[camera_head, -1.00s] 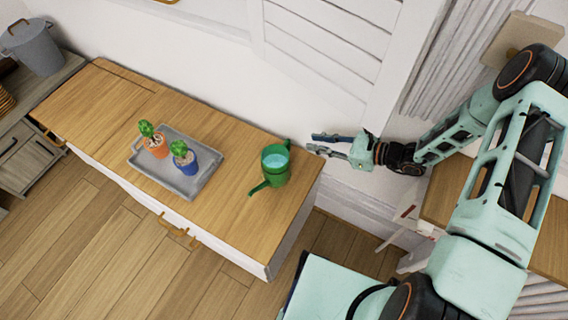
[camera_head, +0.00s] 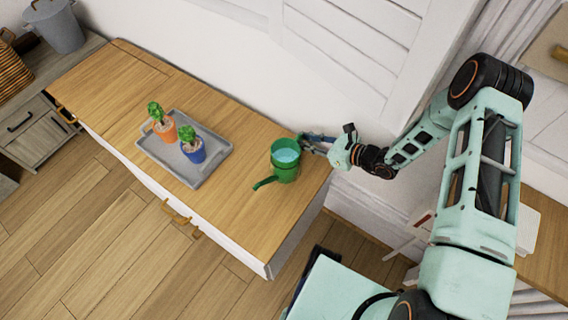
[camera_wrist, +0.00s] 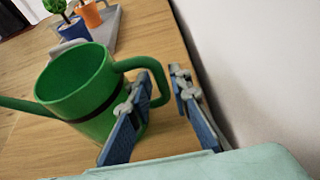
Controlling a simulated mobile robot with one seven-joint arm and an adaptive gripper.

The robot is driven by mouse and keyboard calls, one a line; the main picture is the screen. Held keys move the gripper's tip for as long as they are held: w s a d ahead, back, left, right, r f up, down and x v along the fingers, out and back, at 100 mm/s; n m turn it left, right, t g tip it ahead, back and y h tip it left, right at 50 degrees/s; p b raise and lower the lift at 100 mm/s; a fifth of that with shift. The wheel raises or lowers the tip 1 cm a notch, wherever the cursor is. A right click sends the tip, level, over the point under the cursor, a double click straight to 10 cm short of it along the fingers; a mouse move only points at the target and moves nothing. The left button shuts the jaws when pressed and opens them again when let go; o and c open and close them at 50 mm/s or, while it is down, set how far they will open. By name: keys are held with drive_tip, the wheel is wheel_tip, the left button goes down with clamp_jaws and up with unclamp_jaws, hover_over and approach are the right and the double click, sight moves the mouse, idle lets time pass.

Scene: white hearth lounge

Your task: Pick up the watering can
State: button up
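The green watering can (camera_head: 286,172) stands upright near the right end of the wooden cabinet top. Its spout points to the lower left and its handle is on the far side, towards the wall. In the wrist view the can (camera_wrist: 82,82) fills the left part, with a dark band around its body. My gripper (camera_head: 312,142) is at the handle. In the wrist view its fingers (camera_wrist: 162,78) are apart, with the handle (camera_wrist: 158,72) between them. The left finger overlaps the handle opening beside the can's body; contact cannot be told.
A grey tray (camera_head: 212,168) on the cabinet top (camera_head: 240,205) holds an orange-potted plant (camera_head: 164,128) and a blue-potted plant (camera_head: 193,150). The white wall is close behind the gripper. Bare wood lies between tray and can.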

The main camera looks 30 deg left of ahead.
drive_tip(key=shift+x, duration=0.95)
drive_tip(key=shift+c, duration=0.2)
clamp_jaws()
drive_tip(key=shift+r, duration=0.1)
